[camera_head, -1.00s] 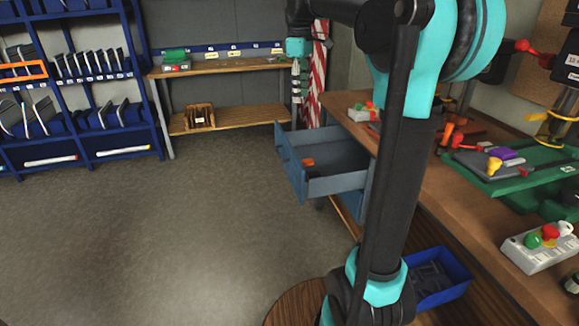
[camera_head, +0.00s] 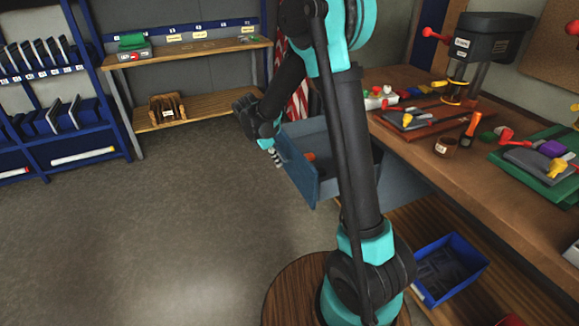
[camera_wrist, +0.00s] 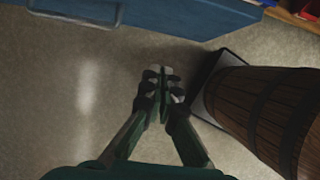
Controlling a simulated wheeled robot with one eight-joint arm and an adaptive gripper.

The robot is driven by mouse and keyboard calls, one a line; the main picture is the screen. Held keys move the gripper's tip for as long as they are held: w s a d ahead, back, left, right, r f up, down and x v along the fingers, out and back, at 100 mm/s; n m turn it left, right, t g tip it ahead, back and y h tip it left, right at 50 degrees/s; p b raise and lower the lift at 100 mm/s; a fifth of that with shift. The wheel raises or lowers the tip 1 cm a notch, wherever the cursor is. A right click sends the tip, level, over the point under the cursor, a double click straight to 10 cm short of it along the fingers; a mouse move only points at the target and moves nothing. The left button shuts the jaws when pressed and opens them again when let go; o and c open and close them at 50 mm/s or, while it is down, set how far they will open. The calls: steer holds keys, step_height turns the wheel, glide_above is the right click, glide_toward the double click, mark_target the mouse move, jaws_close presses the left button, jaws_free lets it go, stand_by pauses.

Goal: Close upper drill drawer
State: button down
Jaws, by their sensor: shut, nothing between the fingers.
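The blue-grey drawer (camera_head: 296,172) sticks out open from under the wooden workbench in the head view. A small orange item lies inside it. My gripper (camera_head: 276,160) is shut and empty, at the outer side of the drawer's front panel, near its far end. In the wrist view the fingertips (camera_wrist: 162,72) are together, pointing toward the blue drawer front (camera_wrist: 165,14), which crosses the top with its handle (camera_wrist: 75,14) at the upper left. A strip of floor shows between the fingertips and the drawer. My arm hides part of the drawer's inner end.
The workbench (camera_head: 420,150) carries a drill press (camera_head: 485,45), boards and several small parts. A blue bin (camera_head: 450,268) sits on the lower shelf. A two-level shelf (camera_head: 205,105) and a blue rack stand behind. The floor left of the drawer is clear.

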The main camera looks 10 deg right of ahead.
glide_toward(301, 182)
step_height(301, 182, down, 4)
steer(key=a, duration=0.2)
steer(key=shift+w+d, duration=0.2)
steer(key=shift+d, duration=0.6)
steer(key=shift+w+d, duration=0.25)
steer(key=shift+d, duration=0.55)
steer(key=shift+d, duration=0.15)
steer(key=w+d, duration=0.4)
steer(key=d, duration=0.8)
steer(key=w+d, duration=0.4)
steer(key=d, duration=0.9)
steer(key=shift+w, duration=0.1)
